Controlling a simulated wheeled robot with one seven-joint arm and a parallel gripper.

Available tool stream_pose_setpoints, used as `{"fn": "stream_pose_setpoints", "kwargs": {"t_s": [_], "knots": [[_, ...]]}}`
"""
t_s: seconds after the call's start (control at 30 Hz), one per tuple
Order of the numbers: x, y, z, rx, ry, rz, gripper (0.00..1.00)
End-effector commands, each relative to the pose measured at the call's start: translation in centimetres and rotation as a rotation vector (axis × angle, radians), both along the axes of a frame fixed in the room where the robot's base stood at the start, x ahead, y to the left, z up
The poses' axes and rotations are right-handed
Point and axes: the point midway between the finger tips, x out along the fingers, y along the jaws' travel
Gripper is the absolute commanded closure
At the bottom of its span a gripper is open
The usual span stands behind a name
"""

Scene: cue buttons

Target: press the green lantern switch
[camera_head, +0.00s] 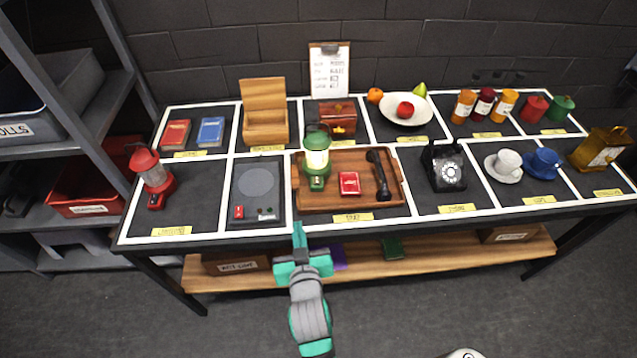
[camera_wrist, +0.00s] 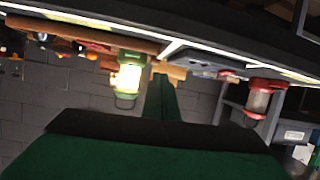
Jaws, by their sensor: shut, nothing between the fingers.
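The green lantern (camera_head: 316,162) stands upright on the left part of a wooden tray (camera_head: 330,205). Its globe glows pale yellow-green. Its switch is too small to make out. My gripper (camera_head: 299,232) is shut and empty, in front of the table's front edge, below and just left of the lantern in the head view, apart from it. In the wrist view, which looks upside down, the lit lantern (camera_wrist: 128,78) is just left of my shut fingers (camera_wrist: 161,85). A red lantern (camera_head: 153,178), unlit, stands at the table's left end; it also shows in the wrist view (camera_wrist: 258,98).
The tray also holds a red box (camera_head: 349,183) and a black handset (camera_head: 379,175). A dark device with a round plate (camera_head: 257,185) lies left of the tray. A black telephone (camera_head: 446,168) stands to the right. The table's front edge (camera_head: 220,243) lies between my gripper and the tray.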

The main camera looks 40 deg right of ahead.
Motion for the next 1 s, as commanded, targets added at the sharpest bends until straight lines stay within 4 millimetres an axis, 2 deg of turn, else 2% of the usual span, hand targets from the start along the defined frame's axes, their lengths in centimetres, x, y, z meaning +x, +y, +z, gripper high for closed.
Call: {"fn": "stream_pose_setpoints", "kwargs": {"t_s": [0.03,0.2,0.4,0.87,1.0], "knots": [[1.0,-1.6,1.3,0.006,-0.007,-0.030,1.00],[2.6,-5.7,4.1,0.037,-0.003,-0.114,1.00],[3.3,-8.3,6.0,0.066,0.002,-0.170,1.00],[3.4,-8.8,6.4,0.073,0.004,-0.181,1.00],[4.0,-9.3,6.2,0.073,0.004,-0.181,1.00]]}}
